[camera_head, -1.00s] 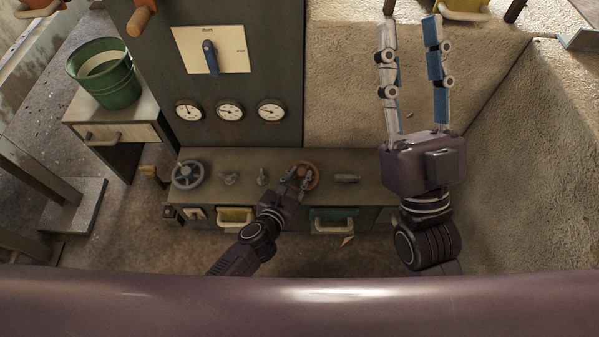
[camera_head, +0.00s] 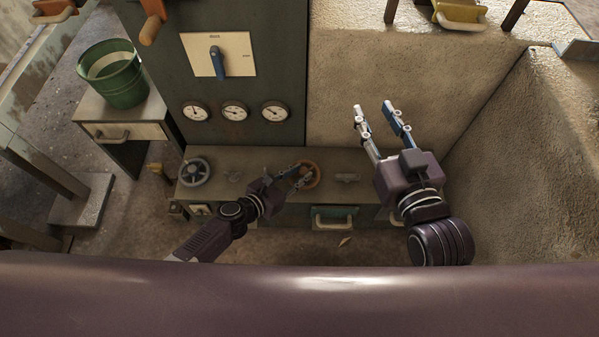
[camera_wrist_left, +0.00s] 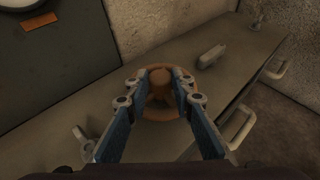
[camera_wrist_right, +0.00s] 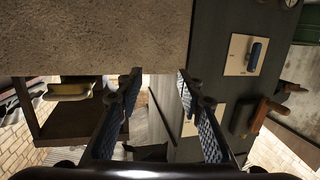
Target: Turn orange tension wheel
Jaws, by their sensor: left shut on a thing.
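The orange tension wheel (camera_head: 312,174) lies on the bench top below the panel, right of the gauges' line. My left gripper (camera_head: 302,173) is at the wheel's left side, with its fingers over the rim. In the left wrist view the wheel (camera_wrist_left: 160,107) shows between and beyond the two fingers (camera_wrist_left: 160,80), which close on its rim and hub area; the exact contact is hard to see. My right gripper (camera_head: 375,108) is open and empty, raised to the right of the bench. The right wrist view shows its two fingers (camera_wrist_right: 157,78) apart with nothing between them.
A grey handwheel (camera_head: 194,172) sits at the bench's left end. A small lever handle (camera_head: 347,178) lies right of the orange wheel. A panel with a blue switch (camera_head: 217,62) and gauges (camera_head: 235,111) stands behind. A green bucket (camera_head: 113,73) stands on a side cabinet at left.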

